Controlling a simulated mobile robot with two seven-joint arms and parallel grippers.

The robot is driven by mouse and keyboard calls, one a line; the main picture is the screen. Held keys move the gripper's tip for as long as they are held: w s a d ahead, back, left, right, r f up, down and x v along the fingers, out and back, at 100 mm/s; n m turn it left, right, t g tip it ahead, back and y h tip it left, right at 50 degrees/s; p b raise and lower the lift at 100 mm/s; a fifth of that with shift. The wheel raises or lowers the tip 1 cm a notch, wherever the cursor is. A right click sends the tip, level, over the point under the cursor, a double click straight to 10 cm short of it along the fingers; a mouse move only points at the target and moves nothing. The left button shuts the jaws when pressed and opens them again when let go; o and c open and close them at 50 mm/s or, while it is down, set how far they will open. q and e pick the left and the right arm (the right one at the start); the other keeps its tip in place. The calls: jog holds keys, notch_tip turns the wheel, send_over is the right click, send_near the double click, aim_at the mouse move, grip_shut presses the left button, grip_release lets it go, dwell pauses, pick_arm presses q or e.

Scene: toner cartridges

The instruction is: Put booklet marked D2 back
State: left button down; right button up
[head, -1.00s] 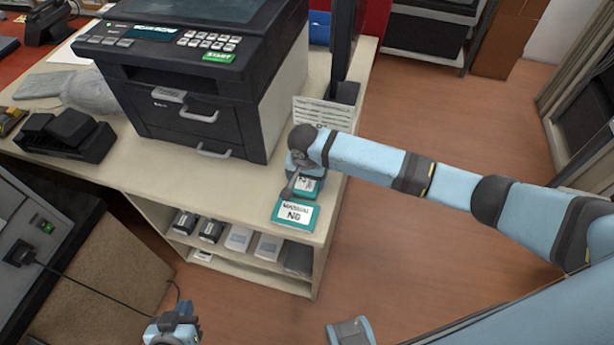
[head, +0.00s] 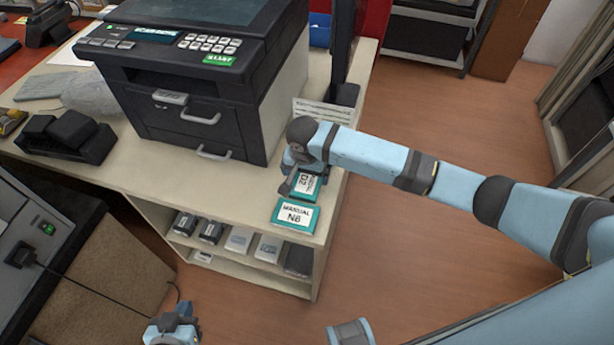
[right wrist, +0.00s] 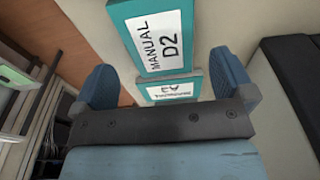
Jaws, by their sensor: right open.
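The teal booklet marked D2 (head: 308,183) lies flat on the counter near its right edge. It also shows in the right wrist view (right wrist: 155,40), with its label "MANUAL D2" readable.
A black printer (head: 200,90) stands to the left. A paper holder (head: 322,113) stands behind the right gripper. Several boxes sit on the shelf (head: 250,270) below. Floor is clear at right.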

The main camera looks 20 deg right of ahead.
aim_at(305, 186)
notch_tip(305, 186, up, 8)
jog(key=shift+s+a+r+p, duration=0.2)
jog(key=shift+s+a+p, duration=0.1)
jog(key=shift+s, duration=0.15)
